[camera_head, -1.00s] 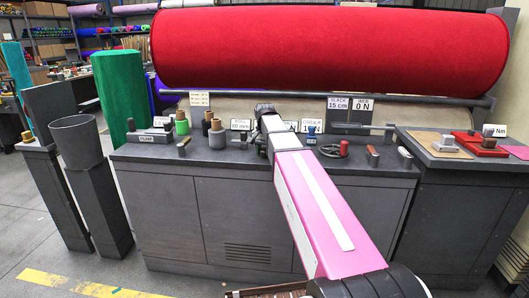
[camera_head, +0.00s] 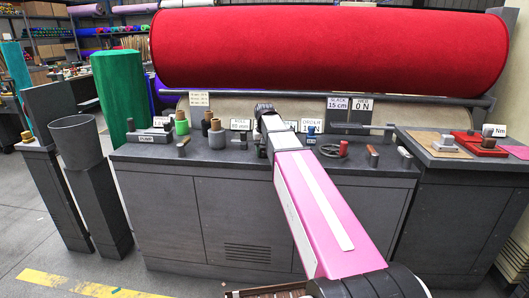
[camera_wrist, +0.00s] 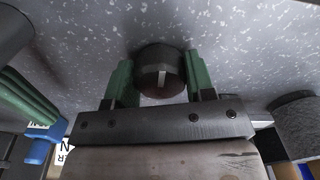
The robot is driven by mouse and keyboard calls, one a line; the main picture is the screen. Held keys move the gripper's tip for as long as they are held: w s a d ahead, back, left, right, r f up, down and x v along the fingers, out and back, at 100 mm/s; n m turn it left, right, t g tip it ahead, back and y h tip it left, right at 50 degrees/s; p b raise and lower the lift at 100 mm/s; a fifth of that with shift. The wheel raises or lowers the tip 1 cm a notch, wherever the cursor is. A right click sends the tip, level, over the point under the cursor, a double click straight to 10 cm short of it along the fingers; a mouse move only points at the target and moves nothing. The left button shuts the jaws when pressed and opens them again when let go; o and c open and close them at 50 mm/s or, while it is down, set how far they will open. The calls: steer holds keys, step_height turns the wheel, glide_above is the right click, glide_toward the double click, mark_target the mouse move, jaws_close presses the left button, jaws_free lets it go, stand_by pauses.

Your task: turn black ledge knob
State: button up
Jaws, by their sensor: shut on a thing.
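A speckled grey surface lies around the knob. In the head view my gripper (camera_head: 264,110) is at the back of the dark bench, and my pink forearm hides part of that area. The knob cannot be made out there.
The dark bench (camera_head: 215,160) carries spools (camera_head: 217,134), small labels, a blue block (camera_head: 311,138) and a red ring (camera_head: 341,149). A large red felt roll (camera_head: 330,50) lies above the back. A green roll (camera_head: 121,95) stands at left. Clear floor is at front left.

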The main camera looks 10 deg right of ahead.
mark_target(265, 149)
stand_by(0.3)
steer(key=o, duration=0.9)
steer(key=shift+r, duration=0.1)
step_height(265, 149, up, 11)
steer(key=shift+f, duration=0.15)
steer(key=shift+s, duration=0.1)
